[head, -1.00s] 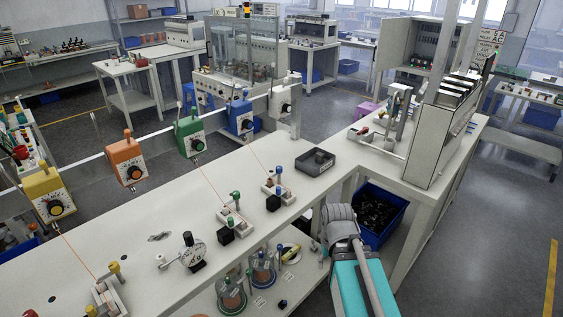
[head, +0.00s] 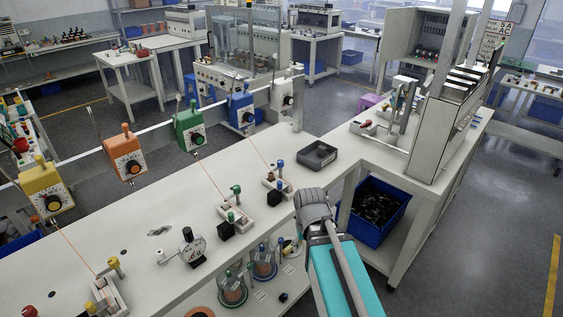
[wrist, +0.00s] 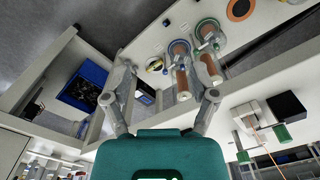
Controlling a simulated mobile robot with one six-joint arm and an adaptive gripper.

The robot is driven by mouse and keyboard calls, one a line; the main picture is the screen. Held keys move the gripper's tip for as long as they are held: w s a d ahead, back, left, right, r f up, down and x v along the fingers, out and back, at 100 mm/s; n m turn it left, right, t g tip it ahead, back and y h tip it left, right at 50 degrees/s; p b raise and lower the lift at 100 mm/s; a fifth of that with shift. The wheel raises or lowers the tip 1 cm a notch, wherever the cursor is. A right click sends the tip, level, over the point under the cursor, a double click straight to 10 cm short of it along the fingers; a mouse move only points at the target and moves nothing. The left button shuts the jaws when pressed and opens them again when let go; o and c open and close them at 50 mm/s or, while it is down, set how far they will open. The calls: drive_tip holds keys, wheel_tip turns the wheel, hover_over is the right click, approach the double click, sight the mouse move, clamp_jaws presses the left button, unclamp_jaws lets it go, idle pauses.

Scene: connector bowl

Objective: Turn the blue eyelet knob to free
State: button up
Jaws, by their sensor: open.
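An orange thread runs from this fixture up to the blue dial box (head: 241,112). My gripper (wrist: 170,82) shows in the wrist view with two grey fingers spread apart and nothing between them. It is over the bench's front edge and the lower shelf, apart from the blue knob. In the head view my wrist is right of the fixture, and the fingers are hidden. I cannot make out the blue knob in the wrist view.
A similar fixture with a green knob (head: 236,190) stands to the left, by a black block (head: 226,230). A dark tray (head: 317,155) lies behind my wrist. Glass jars (head: 232,288) stand on the lower shelf. A blue bin (head: 378,208) is at right below the bench.

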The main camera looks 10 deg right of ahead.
sight(281, 161)
drive_tip(key=w+r+m+p, duration=0.4)
drive_tip(key=w, duration=1.1)
drive_tip(key=w+r+m+p, duration=0.4)
drive_tip(key=w+r+p, duration=0.1)
drive_tip(key=w, duration=0.9)
drive_tip(key=w+r+m+p, duration=0.4)
drive_tip(key=w, duration=1.1)
drive_tip(key=shift+w+a+r+m, duration=0.3)
drive_tip(key=shift+r+m, duration=0.05)
drive_tip(key=shift+m, duration=0.05)
drive_tip(key=shift+f, duration=0.1)
wheel_tip(281, 161, down, 14)
drive_tip(key=b, duration=1.3)
drive_tip(key=shift+r, duration=0.25)
clamp_jaws()
